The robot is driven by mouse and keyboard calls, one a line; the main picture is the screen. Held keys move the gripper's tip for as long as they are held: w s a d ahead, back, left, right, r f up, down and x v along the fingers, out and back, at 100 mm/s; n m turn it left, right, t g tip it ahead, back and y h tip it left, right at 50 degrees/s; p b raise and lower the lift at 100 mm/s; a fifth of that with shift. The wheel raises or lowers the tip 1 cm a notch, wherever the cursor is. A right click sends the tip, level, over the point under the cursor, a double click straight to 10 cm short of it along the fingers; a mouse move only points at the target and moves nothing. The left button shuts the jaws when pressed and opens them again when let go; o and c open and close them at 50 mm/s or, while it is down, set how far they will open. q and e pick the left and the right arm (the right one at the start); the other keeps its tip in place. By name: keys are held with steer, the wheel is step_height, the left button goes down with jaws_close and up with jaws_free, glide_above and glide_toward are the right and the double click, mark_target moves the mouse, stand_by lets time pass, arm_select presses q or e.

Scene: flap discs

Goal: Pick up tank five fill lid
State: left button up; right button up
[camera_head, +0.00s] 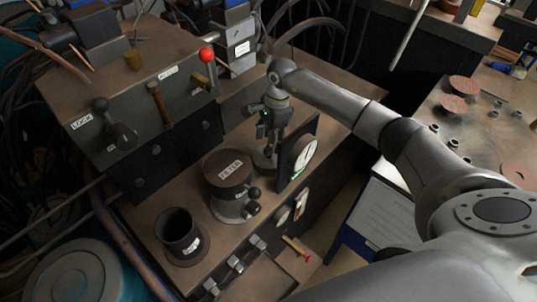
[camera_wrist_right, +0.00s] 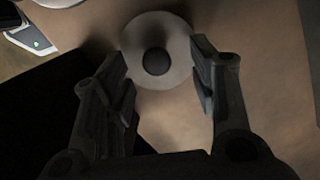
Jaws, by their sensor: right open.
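A round grey lid with a dark knob in its centre (camera_wrist_right: 133,35) lies on the brown bench top in the right wrist view. I cannot read a tank number on it. My right gripper (camera_wrist_right: 160,62) is open, with its fingers on either side of the lid and the knob between them. In the head view the right gripper (camera_head: 270,138) points down over the bench behind the upright gauge, and the lid's base (camera_head: 264,161) shows partly below it. I cannot tell whether the fingers touch the lid. My left gripper is not in view.
A black upright gauge panel (camera_head: 299,152) stands close to the right gripper. A canister labelled FILTER (camera_head: 229,172) and an open dark cup (camera_head: 178,235) stand nearer. A lever box (camera_head: 140,115) is at left. A table with discs (camera_head: 493,130) is at right.

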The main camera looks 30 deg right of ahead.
steer(key=f, duration=0.1)
steer(key=f+p, duration=0.1)
steer(key=f, duration=0.1)
steer(key=shift+s+a+f, duration=0.15)
steer(key=shift+s+f, duration=0.05)
steer(key=shift+f, duration=0.35)
steer(key=shift+c, duration=0.4)
